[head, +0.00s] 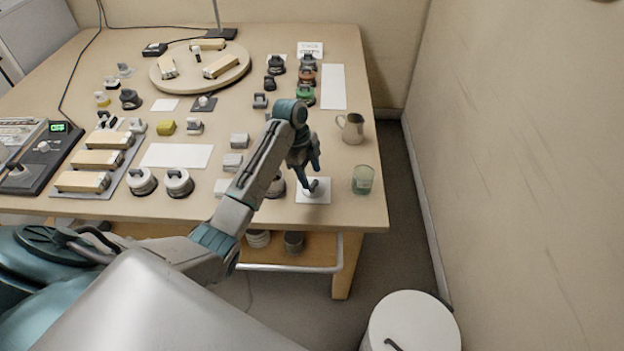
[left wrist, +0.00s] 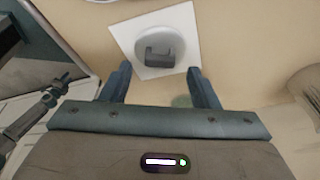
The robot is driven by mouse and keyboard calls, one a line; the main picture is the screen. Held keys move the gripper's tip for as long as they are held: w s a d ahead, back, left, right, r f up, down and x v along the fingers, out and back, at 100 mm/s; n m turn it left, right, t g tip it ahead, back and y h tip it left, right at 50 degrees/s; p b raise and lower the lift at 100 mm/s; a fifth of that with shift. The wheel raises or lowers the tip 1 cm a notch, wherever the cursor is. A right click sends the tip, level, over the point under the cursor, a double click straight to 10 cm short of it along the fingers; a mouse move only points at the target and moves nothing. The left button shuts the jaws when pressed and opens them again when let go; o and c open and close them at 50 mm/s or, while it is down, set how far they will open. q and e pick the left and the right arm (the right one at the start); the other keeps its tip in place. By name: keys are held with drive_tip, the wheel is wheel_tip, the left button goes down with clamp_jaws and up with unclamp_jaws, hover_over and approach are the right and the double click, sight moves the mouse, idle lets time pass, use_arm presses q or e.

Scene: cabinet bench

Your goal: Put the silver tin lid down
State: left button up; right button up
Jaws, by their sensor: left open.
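The silver tin lid (head: 316,190) lies on a white square card (head: 313,197) near the front right of the table. In the left wrist view the lid (left wrist: 174,50) is a pale disc with a dark grey handle, flat on the white card (left wrist: 143,72). My left gripper (head: 309,180) is just above the lid, partly covering it in the head view. In the left wrist view its two fingers (left wrist: 160,76) are apart with nothing between them, and the lid lies beyond their tips.
A green glass (head: 363,179) stands right of the card, near the table's right edge. A metal jug (head: 351,128) is behind it. A dark-based jar, partly hidden by my arm, stands left of the card. A white bin (head: 411,322) is on the floor.

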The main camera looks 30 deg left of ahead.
use_arm(q)
drive_tip(key=p+v, duration=0.2)
drive_tip(key=v, duration=0.7)
drive_tip(key=shift+p, duration=0.35)
use_arm(e)
drive_tip(key=shift+s+a+r, duration=0.1)
drive_tip(key=shift+s+r, duration=0.2)
drive_tip(key=shift+r, duration=0.25)
drive_tip(key=shift+s+a+r, duration=0.1)
drive_tip(key=shift+s+r, duration=0.15)
drive_tip(key=shift+r, duration=0.3)
use_arm(q)
drive_tip(key=shift+a+r, duration=0.1)
use_arm(e)
drive_tip(key=shift+d, duration=0.1)
drive_tip(key=shift+w, duration=0.35)
